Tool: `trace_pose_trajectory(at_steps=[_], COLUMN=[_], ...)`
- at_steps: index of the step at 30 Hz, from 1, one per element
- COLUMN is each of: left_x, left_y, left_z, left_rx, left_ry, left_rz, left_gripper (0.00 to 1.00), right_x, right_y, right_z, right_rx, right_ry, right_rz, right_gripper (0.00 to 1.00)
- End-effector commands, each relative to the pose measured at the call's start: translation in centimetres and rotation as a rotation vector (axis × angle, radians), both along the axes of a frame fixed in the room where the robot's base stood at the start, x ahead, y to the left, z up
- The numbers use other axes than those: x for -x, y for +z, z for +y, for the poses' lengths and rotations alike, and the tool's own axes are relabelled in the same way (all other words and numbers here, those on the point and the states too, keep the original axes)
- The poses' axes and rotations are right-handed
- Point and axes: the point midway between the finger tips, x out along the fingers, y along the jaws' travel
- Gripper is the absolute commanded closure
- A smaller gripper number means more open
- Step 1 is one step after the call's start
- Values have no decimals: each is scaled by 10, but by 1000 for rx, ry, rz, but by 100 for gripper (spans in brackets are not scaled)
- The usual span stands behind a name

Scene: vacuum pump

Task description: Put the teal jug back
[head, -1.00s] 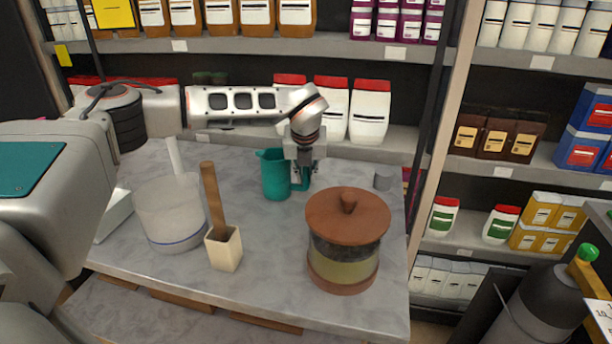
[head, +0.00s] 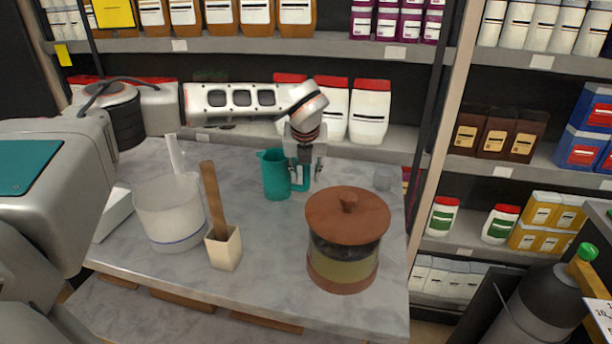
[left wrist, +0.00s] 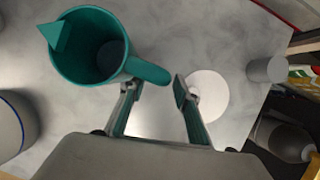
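The teal jug (head: 276,176) stands upright on the grey marbled counter (head: 275,240), near its back edge, with its handle towards the right. In the left wrist view the jug (left wrist: 82,45) shows from above, with its spout to the upper left. My left gripper (head: 306,178) is at the jug's handle, pointing down. In the left wrist view its fingers (left wrist: 156,92) are spread apart. The handle's end lies by the fingertips, partly over the left finger; I cannot tell whether they touch. My right gripper is not in view.
A lidded glass pot (head: 345,262) stands front right of the gripper. A whitish tub (head: 168,213) and a cream holder (head: 224,250) with a wooden handle stand left. Shelves back the counter.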

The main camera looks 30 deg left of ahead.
Motion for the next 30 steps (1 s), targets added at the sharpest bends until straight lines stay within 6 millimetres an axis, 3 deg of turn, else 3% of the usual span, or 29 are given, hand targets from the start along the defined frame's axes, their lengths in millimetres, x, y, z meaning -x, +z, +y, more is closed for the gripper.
trace_pose_trajectory(at_steps=[15, 21, 30], left_x=[36, 41, 42], left_y=[88, 100, 101], left_z=[-18, -20, -20], left_rx=[0, -1, 0], left_ry=[-3, -3, -2], left_rz=[-2, -1, 0], left_gripper=[69, 69, 69], right_x=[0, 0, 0], right_y=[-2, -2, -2], right_z=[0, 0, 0], right_rx=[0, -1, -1], right_ry=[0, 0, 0], right_rz=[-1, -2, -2], right_gripper=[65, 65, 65])
